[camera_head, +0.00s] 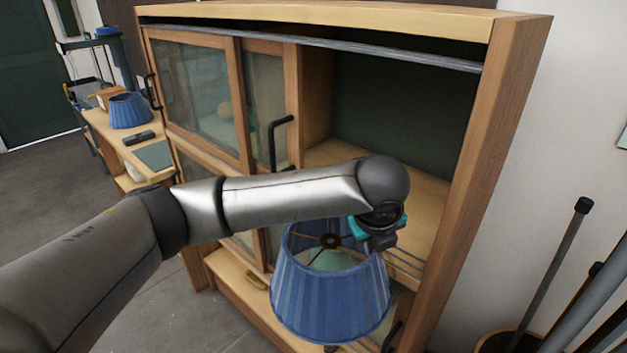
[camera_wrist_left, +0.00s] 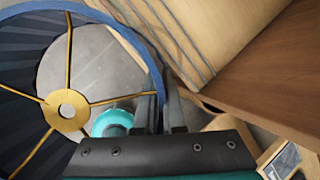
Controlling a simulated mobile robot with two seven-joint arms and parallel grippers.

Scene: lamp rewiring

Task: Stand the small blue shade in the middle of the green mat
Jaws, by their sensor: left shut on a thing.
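My left gripper (camera_head: 372,236) is shut on the rim of a pleated blue shade (camera_head: 330,295), held in front of the cabinet's open right side. The shade's wide end faces down. In the left wrist view the fingers (camera_wrist_left: 160,108) pinch the rim of this shade (camera_wrist_left: 67,110), and its brass spider ring shows. A green mat (camera_head: 154,155) lies on the bench at the far left, partly cut off by the cabinet. Another blue shade (camera_head: 130,111) stands on that bench behind the mat. I cannot tell which shade is smaller. My right gripper is not in view.
The wooden cabinet (camera_head: 520,100) has sliding glass doors with black handles (camera_head: 275,140) and an open shelf at right. A dark object (camera_head: 139,137) lies on the bench (camera_head: 110,135) near the mat. Long poles (camera_head: 550,260) stand at right. The floor at left is clear.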

